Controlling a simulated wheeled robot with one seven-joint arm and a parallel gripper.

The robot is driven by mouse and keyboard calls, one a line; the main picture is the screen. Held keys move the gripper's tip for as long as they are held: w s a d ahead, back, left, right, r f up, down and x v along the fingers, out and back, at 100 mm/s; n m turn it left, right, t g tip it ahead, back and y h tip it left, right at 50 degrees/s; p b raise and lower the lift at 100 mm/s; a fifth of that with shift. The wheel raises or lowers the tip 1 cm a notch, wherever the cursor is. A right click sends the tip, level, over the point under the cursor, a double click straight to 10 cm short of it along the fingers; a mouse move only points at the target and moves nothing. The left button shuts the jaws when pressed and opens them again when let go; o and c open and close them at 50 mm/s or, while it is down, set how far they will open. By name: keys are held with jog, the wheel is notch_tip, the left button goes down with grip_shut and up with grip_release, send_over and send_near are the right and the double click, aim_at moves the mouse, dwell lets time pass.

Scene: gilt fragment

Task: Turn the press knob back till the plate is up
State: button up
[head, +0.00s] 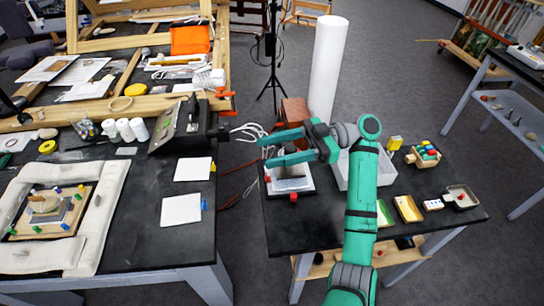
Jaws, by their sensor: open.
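A small press-like device (291,184) with a white base and a grey plate stands at the left of the right-hand dark table. A red knob (293,197) sits at its front edge, and a smaller red part shows at its left side. My gripper (264,153) is above the device, with its two teal fingers spread apart and pointing left. Nothing shows between the fingers. The gripper hides the back of the device. I cannot tell how high the plate stands.
A white tray (345,170) is beside the device, partly behind my arm. Small blocks (424,155) and dishes (461,197) stand farther right. A tall white roll (326,65) rises behind. A gap separates the crowded left table (150,240), which holds a dark box (180,125).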

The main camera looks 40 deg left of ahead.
jog(key=shift+s+d+r, duration=0.3)
jog(key=shift+s+d, duration=0.1)
jog(key=shift+s, duration=0.2)
jog(key=shift+s+d+r, duration=0.35)
jog(key=shift+s+d, duration=0.05)
jog(key=shift+s, duration=0.2)
jog(key=shift+s+d+r, duration=0.3)
jog(key=shift+s+d, duration=0.1)
jog(key=shift+s, duration=0.2)
